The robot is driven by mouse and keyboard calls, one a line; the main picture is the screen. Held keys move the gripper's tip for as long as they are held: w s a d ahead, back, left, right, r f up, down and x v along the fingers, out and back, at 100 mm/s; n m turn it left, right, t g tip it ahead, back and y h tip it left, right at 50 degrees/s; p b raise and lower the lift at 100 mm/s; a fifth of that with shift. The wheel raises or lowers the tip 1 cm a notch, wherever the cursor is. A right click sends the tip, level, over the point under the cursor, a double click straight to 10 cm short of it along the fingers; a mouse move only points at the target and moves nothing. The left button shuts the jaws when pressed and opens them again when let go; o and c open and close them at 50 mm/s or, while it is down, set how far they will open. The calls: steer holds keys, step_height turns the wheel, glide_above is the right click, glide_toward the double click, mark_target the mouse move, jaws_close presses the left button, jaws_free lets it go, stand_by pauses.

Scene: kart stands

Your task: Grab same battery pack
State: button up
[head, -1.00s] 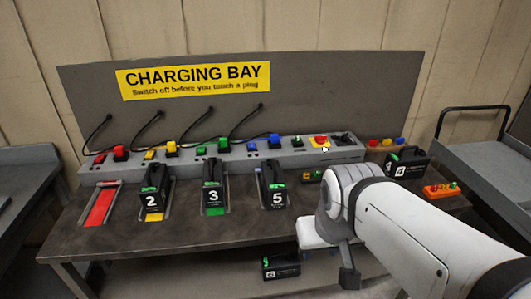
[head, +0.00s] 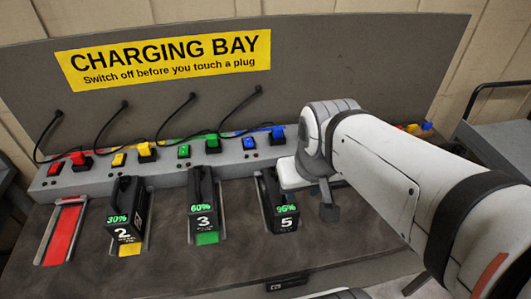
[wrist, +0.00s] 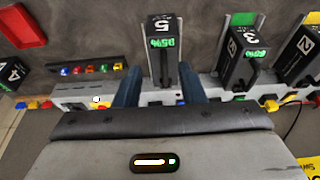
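Three black battery packs stand in bays on the bench: pack 2 (head: 126,216) reading 30%, pack 3 (head: 204,210) reading 60%, and pack 5 (head: 282,212) reading 95%. In the wrist view, which is turned upside down, pack 5 (wrist: 163,52) lies straight ahead between the two blue fingers of my gripper (wrist: 160,72). The fingers are apart, with a gap on each side of the pack. Whether they reach down beside it I cannot tell.
The grey charging strip (head: 226,153) with coloured plugs and switches runs behind the packs. The left bay with a red floor (head: 64,232) is empty. In the wrist view, pack 4 (wrist: 12,73) and a red tray (wrist: 20,24) are at the left. A grey cart (head: 497,146) stands at right.

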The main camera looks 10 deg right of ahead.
steer(key=shift+o, duration=0.3)
steer(key=shift+o, duration=0.8)
steer(key=shift+w, duration=0.15)
steer(key=o, duration=1)
steer(key=w+f+g+b, duration=0.1)
steer(key=w+f, duration=0.2)
steer(key=w, duration=0.1)
steer(key=w+f+g+b, duration=0.1)
steer(key=w+f, duration=0.2)
steer(key=w, duration=0.2)
steer(key=w+f+g+b, duration=0.1)
steer(key=w+f+b, duration=0.1)
steer(key=w, duration=0.3)
steer(key=shift+w+f, duration=0.15)
steer(key=shift+f, duration=0.65)
steer(key=shift+a+f+p, duration=0.15)
steer(key=shift+f+p, duration=0.15)
steer(key=shift+f, duration=3.55)
